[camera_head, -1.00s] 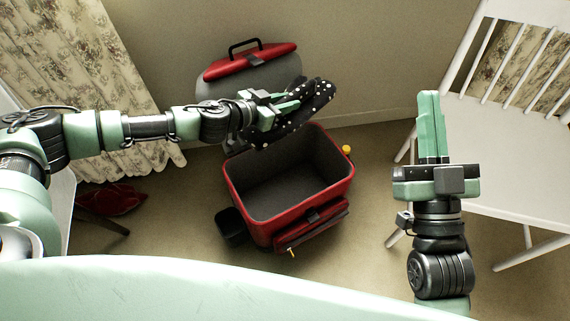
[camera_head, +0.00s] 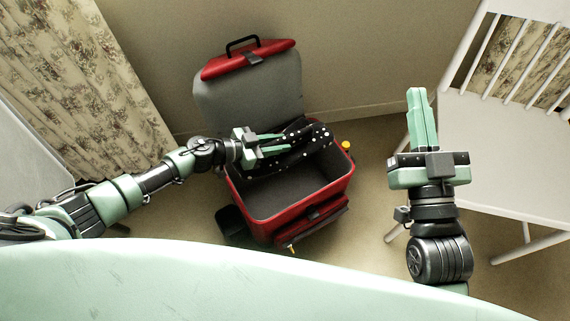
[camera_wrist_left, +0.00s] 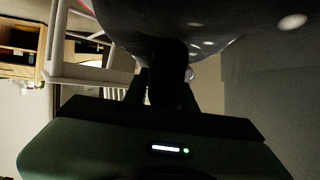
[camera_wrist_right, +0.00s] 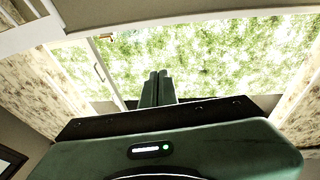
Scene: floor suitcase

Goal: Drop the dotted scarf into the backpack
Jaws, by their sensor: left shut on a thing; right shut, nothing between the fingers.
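The dotted scarf (camera_head: 308,140), black with white dots, is held by my left gripper (camera_head: 284,144) over the back of the open backpack's mouth. The red backpack (camera_head: 296,213) stands open on the floor with its grey-lined lid up behind it. The scarf hides part of the backpack's rear rim, and I cannot tell whether it touches the rim. In the left wrist view the dark scarf (camera_wrist_left: 215,15) fills the top, above the gripper fingers. My right gripper (camera_head: 417,92) is shut and empty, right of the backpack; its closed fingers also show in the right wrist view (camera_wrist_right: 157,85).
A white chair (camera_head: 490,140) stands at the right, near my right arm. A floral curtain (camera_head: 85,90) hangs at the left. The wall is close behind the backpack's raised lid (camera_head: 250,90). Bare floor (camera_head: 375,150) lies between the backpack and the chair.

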